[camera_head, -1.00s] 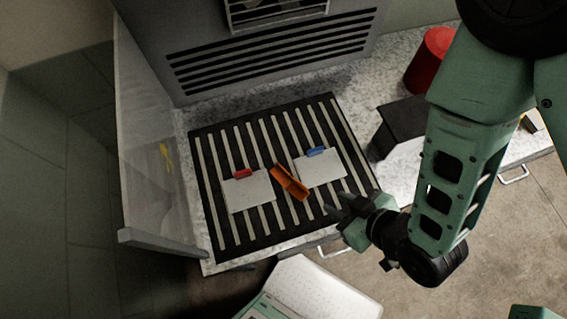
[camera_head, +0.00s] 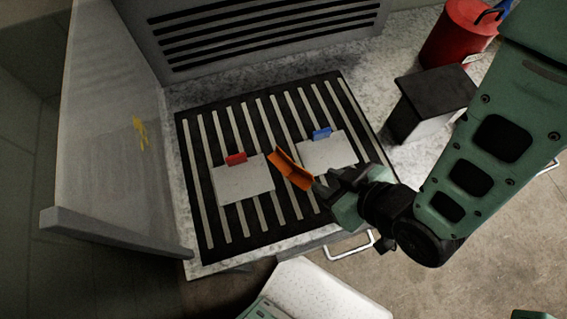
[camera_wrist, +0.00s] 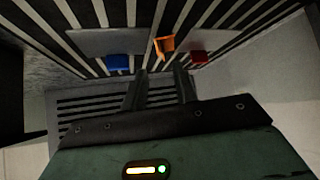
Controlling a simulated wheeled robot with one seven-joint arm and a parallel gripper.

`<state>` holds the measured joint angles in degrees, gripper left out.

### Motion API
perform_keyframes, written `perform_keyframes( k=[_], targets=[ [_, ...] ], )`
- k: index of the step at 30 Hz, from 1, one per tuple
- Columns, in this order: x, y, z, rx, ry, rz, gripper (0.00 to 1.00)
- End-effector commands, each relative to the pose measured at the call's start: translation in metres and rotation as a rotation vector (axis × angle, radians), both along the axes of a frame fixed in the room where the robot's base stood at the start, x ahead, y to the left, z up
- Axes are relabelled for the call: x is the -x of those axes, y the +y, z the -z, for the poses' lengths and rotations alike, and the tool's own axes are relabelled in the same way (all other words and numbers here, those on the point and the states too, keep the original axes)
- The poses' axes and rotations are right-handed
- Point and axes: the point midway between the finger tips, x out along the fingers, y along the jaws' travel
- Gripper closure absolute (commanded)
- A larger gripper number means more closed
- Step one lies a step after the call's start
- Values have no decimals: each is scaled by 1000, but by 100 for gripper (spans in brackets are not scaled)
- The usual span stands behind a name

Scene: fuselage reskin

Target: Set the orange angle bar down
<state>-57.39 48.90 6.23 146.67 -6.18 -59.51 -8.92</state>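The orange angle bar (camera_head: 292,168) lies slanted on the black-and-white striped bed, between two pale plates. It also shows in the wrist view (camera_wrist: 164,46), beyond my fingertips. The left plate (camera_head: 243,186) carries a red clip (camera_head: 236,158); the right plate (camera_head: 328,154) carries a blue clip (camera_head: 322,133). My gripper (camera_head: 322,186) is close to the bar's lower right end in the head view. In the wrist view its two fingers (camera_wrist: 160,80) stand apart with nothing seen between them. Whether a fingertip touches the bar is unclear.
The striped bed (camera_head: 222,240) sits on a speckled counter before a slatted vent (camera_head: 265,35). A clear panel (camera_head: 110,130) stands at the left. A black-topped box (camera_head: 435,90) and a red can (camera_head: 460,35) stand at the right. A drawer handle (camera_head: 350,247) juts from the front.

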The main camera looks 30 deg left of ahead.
Motion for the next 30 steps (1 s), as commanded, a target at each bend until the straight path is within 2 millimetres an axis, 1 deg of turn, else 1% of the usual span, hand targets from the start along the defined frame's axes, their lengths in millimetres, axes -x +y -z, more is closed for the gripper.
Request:
perform_keyframes(
  k=[1, 9, 12, 15, 23, 29, 30],
  targets=[
    [-1, 3, 9, -3, -2, -1, 71],
    [-5, 19, 26, -2, -2, -1, 71],
    [-7, 27, 27, 2, 1, -1, 71],
    [-9, 34, 34, 2, 1, -1, 71],
    [-12, 44, 42, 2, 1, -1, 71],
    [-19, 62, 57, 2, 1, -1, 71],
    [-20, 66, 62, 3, 1, -1, 71]
  ],
)
